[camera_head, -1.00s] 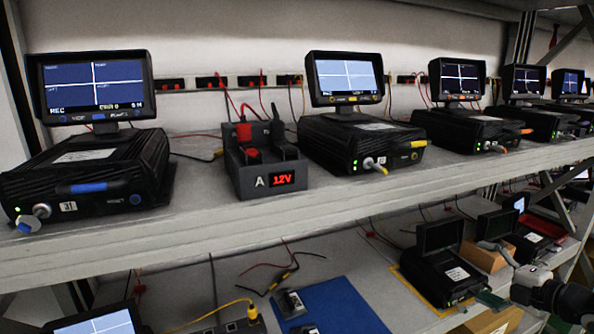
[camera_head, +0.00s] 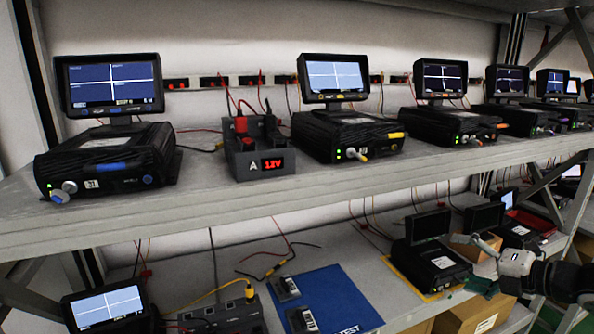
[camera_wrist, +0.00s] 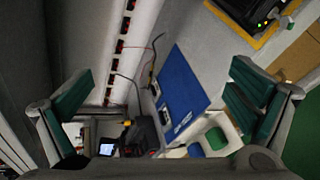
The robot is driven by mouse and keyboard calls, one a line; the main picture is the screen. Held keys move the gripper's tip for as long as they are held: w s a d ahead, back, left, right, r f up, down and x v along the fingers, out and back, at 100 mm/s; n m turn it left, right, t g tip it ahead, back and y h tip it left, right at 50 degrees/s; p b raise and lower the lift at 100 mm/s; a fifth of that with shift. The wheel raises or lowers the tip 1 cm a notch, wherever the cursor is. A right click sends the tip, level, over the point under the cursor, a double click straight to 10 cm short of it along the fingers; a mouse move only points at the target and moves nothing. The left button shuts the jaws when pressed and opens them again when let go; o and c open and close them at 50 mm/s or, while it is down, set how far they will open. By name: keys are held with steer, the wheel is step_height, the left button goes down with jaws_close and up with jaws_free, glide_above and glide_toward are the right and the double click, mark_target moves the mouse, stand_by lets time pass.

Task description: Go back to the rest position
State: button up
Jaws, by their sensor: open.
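My gripper shows in the wrist view (camera_wrist: 160,95) with its two green-padded fingers wide apart and nothing between them. In the head view my arm's end (camera_head: 520,265) is at the lower right, in front of the lower shelf. A black unit with a dark screen (camera_head: 430,262) stands just left of it on a yellow-edged mat.
The upper shelf (camera_head: 225,210) holds several black recorders with lit screens and a 12V supply (camera_head: 258,150). On the lower shelf are a blue TEST mat (camera_head: 335,300), a power strip (camera_head: 225,318) and a lit recorder (camera_head: 110,308). Cardboard boxes (camera_head: 465,315) sit at the lower right.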

steer(key=s+a+r+n+g, duration=0.5)
steer(key=s+a+n, duration=0.3)
steer(key=a+n, duration=0.3)
steer(key=s+a+r+n+g, duration=0.4)
steer(key=s+a+n, duration=0.4)
steer(key=a+n, duration=0.35)
steer(key=s+d+r+n+g+h, duration=0.15)
steer(key=s+n+h, duration=0.25)
steer(key=s+n, duration=0.7)
steer(key=s+d+n+h, duration=0.3)
steer(key=s+n+h, duration=0.1)
steer(key=s+n, duration=0.6)
step_height(320, 180, up, 19)
steer(key=t+p, duration=0.3)
steer(key=p, duration=1.4)
steer(key=shift+a+y+p, duration=0.15)
steer(key=shift+y+p, duration=0.15)
